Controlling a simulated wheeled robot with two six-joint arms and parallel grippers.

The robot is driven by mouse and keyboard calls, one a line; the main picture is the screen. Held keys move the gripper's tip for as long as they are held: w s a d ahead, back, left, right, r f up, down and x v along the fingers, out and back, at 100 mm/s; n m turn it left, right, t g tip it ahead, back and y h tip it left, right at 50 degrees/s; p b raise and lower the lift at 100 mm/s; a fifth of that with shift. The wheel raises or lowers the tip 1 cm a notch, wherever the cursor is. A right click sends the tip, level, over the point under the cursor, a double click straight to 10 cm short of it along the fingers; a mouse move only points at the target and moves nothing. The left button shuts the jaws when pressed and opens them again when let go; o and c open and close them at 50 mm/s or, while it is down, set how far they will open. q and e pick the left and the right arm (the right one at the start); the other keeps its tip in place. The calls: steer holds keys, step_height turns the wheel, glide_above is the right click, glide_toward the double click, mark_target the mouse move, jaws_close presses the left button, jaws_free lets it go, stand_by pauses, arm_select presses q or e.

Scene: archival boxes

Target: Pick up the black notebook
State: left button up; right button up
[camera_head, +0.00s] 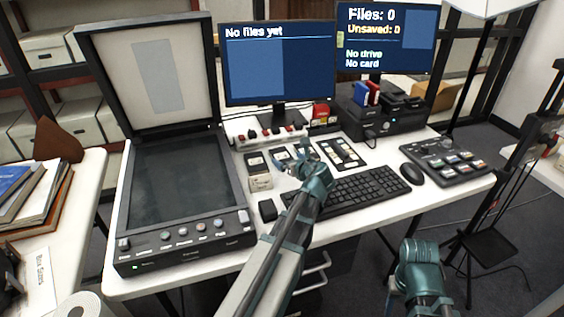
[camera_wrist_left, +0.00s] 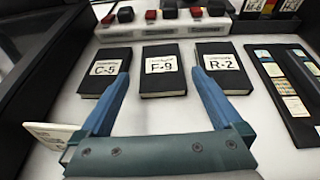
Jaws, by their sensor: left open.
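Three black notebooks lie in a row in the left wrist view: one labelled C-5 (camera_wrist_left: 104,73) on the left, one labelled F-9 (camera_wrist_left: 163,82) in the middle, one labelled R-2 (camera_wrist_left: 224,75) on the right. In the head view they are small, behind and left of my left gripper (camera_head: 303,150), which partly hides that area. My left gripper (camera_wrist_left: 160,74) is open and empty. Its fingers point at the F-9 notebook, one on each side of it in the picture; contact cannot be told. My right gripper (camera_head: 393,290) is low at the right, away from the notebooks; its jaws are unclear.
An open scanner (camera_head: 181,180) stands left on the white desk. A power strip (camera_head: 270,136) with red switches lies behind the notebooks. A black panel of small cards (camera_head: 341,154), a keyboard (camera_head: 358,190), a mouse (camera_head: 411,174) and a button console (camera_head: 445,160) are to the right.

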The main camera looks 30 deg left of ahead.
mark_target(282, 157)
arm_select(q)
steer(key=shift+w+a+f, duration=0.15)
steer(key=b+x, duration=0.1)
steer(key=x, duration=0.1)
steer(key=b+x, duration=0.1)
steer(key=x, duration=0.2)
steer(key=shift+f+b, duration=0.35)
steer(key=shift+r, duration=0.1)
steer(key=c, duration=1.2)
